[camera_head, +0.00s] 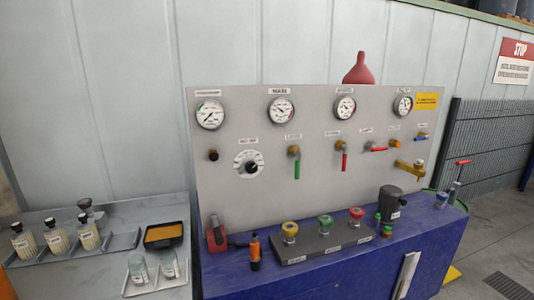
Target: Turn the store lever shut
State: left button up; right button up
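A grey upright panel (270,190) carries several levers, each under a small label too blurred to read, so I cannot tell which is the store lever. A green-handled lever (297,169) hangs straight down left of the middle. A red-handled lever (344,161) also hangs down, to its right. Another red-handled lever (378,149) lies about level further right. A small blue-handled lever (421,138) lies about level near the right edge. A brass tap (410,167) sticks out below it. Neither of my grippers is in view.
Gauges line the panel top, with a dial (249,164) at left. On the blue bench (345,272) stand a block with coloured knobs (325,241), an orange-and-black tool (255,252) and a dark cylinder (391,205). Bottles and jars stand on a grey side table (60,282).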

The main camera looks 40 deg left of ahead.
aim_at(345, 147)
jog(key=u, duration=0.75)
